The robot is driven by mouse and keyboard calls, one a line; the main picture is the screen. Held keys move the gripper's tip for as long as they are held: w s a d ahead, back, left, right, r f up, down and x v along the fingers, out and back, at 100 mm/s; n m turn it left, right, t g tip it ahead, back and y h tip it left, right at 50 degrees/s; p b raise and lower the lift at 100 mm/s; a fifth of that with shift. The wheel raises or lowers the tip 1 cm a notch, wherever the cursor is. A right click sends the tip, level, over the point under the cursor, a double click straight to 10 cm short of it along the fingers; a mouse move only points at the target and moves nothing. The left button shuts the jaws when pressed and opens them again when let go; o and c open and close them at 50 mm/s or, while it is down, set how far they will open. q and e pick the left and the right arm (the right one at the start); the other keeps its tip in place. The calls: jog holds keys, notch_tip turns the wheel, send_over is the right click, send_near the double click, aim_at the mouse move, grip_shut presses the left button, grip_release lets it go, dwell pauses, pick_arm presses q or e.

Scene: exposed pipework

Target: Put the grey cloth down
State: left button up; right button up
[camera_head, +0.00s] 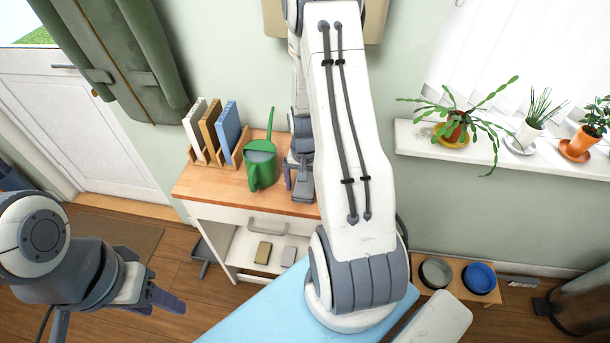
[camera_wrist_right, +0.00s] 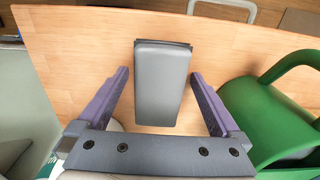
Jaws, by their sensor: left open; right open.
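The grey cloth (camera_wrist_right: 163,80), a neat folded block, lies on the wooden cabinet top (camera_wrist_right: 70,50) in the right wrist view. My right gripper (camera_wrist_right: 159,76) is open, with one finger on each side of the cloth and a visible gap on both sides. In the head view my right gripper (camera_head: 299,182) is over the right part of the cabinet top, partly hidden by my arm; I cannot clearly make out the cloth there. My left gripper (camera_head: 165,298) is open and empty at the lower left, away from the cabinet.
A green watering can (camera_head: 262,167) stands close beside my right gripper. Books in a wooden rack (camera_head: 213,155) stand at the left of the top. A tan block (camera_head: 263,252) and a grey block (camera_head: 289,256) lie lower in the white cabinet. A blue board (camera_head: 245,312) is in front.

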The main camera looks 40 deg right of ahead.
notch_tip(320, 180, up, 12)
jog(key=b, duration=0.1)
jog(key=s+a+r+n, duration=0.1)
jog(key=a+r+n, duration=0.25)
jog(key=a, duration=0.65)
jog(key=s+a+r+n, duration=0.1)
jog(key=a+r+n, duration=0.1)
jog(key=a+n, duration=0.5)
jog(key=s+a+r+n+y, duration=0.1)
jog(key=s+a+r+n, duration=0.2)
jog(key=s+a+n, duration=0.4)
jog(key=s+a, duration=0.6)
jog(key=shift+s, duration=0.35)
jog(key=shift+r, duration=0.1)
